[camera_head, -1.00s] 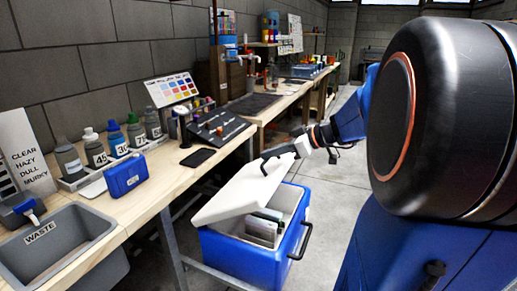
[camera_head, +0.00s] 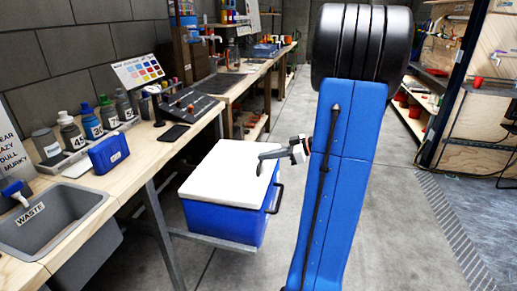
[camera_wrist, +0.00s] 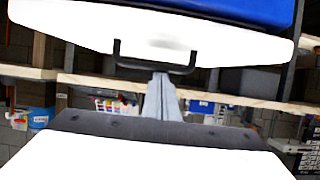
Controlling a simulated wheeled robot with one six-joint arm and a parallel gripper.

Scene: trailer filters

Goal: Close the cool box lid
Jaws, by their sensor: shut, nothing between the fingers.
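The cool box is a blue box (camera_head: 222,222) with a white lid (camera_head: 228,174), standing on a low grey shelf beside the workbench. The lid lies flat over the top of the box, and no gap shows along the visible edges. My gripper (camera_head: 262,161) is shut and empty at the lid's right edge, its dark fingers over or against the lid; I cannot tell whether they touch. A black handle (camera_head: 276,200) sticks out from the box's right side. The wrist view shows the white lid (camera_wrist: 70,22), the blue body (camera_wrist: 240,10) and a black handle (camera_wrist: 155,68) close up.
The workbench (camera_head: 150,162) runs along the left, with a waste basin (camera_head: 60,225), several bottles, a blue case (camera_head: 108,153) and a black phone (camera_head: 173,132). Open concrete floor (camera_head: 385,230) lies right of my arm. A shelf unit stands at far right.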

